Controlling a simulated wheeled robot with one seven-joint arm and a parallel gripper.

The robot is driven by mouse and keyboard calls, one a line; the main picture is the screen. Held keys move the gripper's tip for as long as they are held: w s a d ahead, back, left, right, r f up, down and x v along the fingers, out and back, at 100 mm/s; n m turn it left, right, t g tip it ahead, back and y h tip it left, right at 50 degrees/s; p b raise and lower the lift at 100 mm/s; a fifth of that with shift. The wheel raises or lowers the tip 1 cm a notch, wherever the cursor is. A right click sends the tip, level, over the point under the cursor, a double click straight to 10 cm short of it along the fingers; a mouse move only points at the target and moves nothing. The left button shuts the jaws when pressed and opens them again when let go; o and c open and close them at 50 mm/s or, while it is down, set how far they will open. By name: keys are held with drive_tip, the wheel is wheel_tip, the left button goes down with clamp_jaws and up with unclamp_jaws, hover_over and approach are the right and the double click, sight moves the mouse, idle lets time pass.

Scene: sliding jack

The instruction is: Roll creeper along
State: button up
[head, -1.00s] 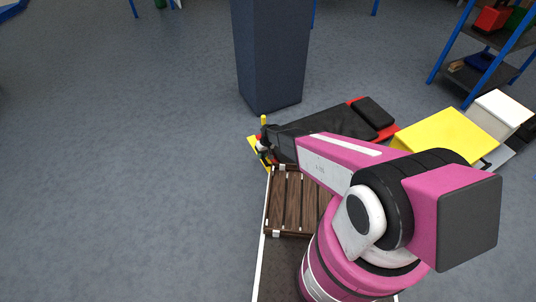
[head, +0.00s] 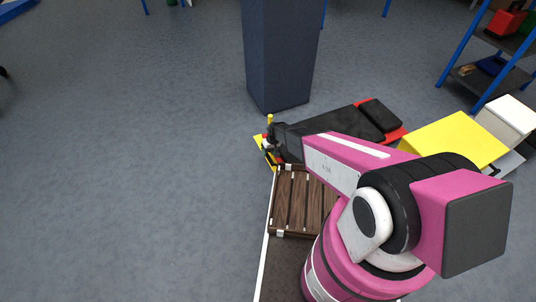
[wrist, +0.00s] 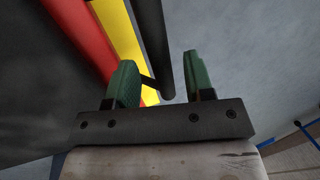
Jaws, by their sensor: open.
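The creeper (head: 350,125) is a low black padded board with red edges and a black headrest, lying on the floor beyond my arm. Its near left end has a yellow part (head: 257,143). My gripper (wrist: 159,60) is at that end, mostly hidden by my arm in the head view. In the wrist view its two green fingers are apart. A black bar (wrist: 153,40) runs down between them, with a gap to the right finger; I cannot tell if it touches the left one. The creeper's red edge (wrist: 80,35) and yellow strip (wrist: 122,35) lie left of the bar.
A dark blue pillar (head: 282,55) stands just behind the creeper. A yellow box (head: 455,140) and a white box (head: 506,120) are to the right, and a blue-framed shelf (head: 495,55) is behind them. The floor (head: 120,170) on the left is clear.

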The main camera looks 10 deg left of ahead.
drive_tip(key=v, duration=0.9)
drive_tip(key=shift+r, duration=0.3)
drive_tip(key=shift+d, duration=0.1)
